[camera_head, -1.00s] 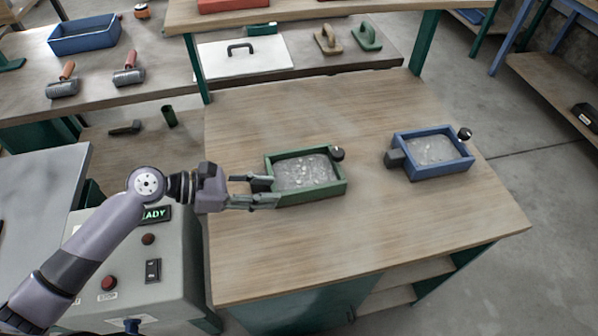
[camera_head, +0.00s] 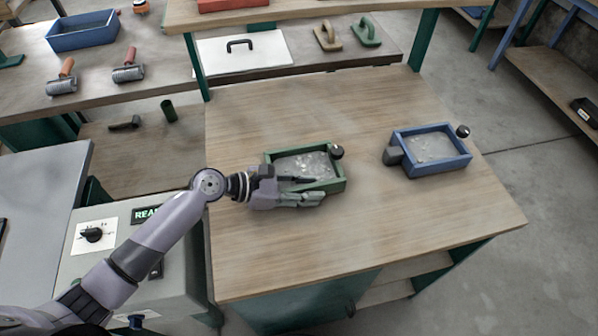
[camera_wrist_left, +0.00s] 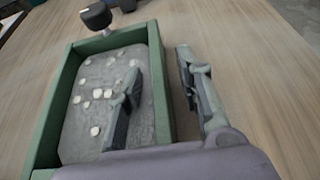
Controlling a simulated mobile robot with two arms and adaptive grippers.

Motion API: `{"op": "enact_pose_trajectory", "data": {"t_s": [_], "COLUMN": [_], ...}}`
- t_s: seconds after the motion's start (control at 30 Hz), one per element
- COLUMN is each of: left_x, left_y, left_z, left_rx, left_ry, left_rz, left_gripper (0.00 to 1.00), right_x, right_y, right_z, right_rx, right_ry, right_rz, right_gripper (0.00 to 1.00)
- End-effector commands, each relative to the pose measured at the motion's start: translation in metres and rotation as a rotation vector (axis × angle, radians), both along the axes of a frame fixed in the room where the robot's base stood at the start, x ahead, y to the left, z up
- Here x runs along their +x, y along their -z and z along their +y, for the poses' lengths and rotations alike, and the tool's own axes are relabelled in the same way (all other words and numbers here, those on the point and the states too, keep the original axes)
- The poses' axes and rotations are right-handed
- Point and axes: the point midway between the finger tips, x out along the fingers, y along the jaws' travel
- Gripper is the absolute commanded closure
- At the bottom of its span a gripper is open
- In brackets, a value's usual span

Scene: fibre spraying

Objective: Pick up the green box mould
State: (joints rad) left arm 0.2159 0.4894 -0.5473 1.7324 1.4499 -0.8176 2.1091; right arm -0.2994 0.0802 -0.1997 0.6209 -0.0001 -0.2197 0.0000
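The green box mould (camera_head: 296,150) sits on the wooden table, filled with grey material with pale lumps. A dark round knob (camera_head: 336,151) is at its far right corner. My left gripper (camera_head: 316,189) is at the mould's near side. In the left wrist view the mould's green wall (camera_wrist_left: 51,110) shows clearly. There the open fingers (camera_wrist_left: 160,70) straddle one side wall, one finger over the grey fill and one outside. A gap shows between the outer finger and the wall. Part of the near wall is hidden by the gripper. My right gripper is not in view.
A blue box mould (camera_head: 437,171) with grey fill stands to the right on the same table (camera_head: 400,240). A control box (camera_head: 185,265) is beside the table at the left. A raised shelf (camera_head: 300,15) runs along the back.

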Motion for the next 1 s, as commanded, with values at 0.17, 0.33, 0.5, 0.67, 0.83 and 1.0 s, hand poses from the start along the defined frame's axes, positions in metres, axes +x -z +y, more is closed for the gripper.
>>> {"op": "enact_pose_trajectory", "data": {"t_s": [0.17,0.33,0.5,0.67,0.83,1.0], "left_x": [0.0,0.0,0.0,-0.0001,-0.0001,-0.0001], "left_y": [-0.0002,-0.0003,-0.0003,-0.0003,-0.0003,-0.0003], "left_z": [0.0005,0.0007,0.0007,0.0008,0.0008,0.0009], "left_rx": [0.0,0.0,0.0,0.0,0.0,0.0], "left_ry": [0.0,0.0,0.0,0.0,0.0,0.0], "left_rz": [0.0,0.0,0.0,0.0,0.001,0.001], "left_gripper": [0.73,0.85,0.96,1.0,1.0,1.0], "right_x": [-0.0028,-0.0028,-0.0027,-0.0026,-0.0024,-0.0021], "right_y": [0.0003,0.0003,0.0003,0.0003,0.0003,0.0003], "right_z": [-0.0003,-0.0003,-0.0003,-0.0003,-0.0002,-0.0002], "right_rx": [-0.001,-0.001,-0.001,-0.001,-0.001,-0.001], "right_ry": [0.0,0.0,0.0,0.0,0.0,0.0], "right_rz": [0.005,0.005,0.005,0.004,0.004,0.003], "right_gripper": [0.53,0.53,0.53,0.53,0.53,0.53]}}
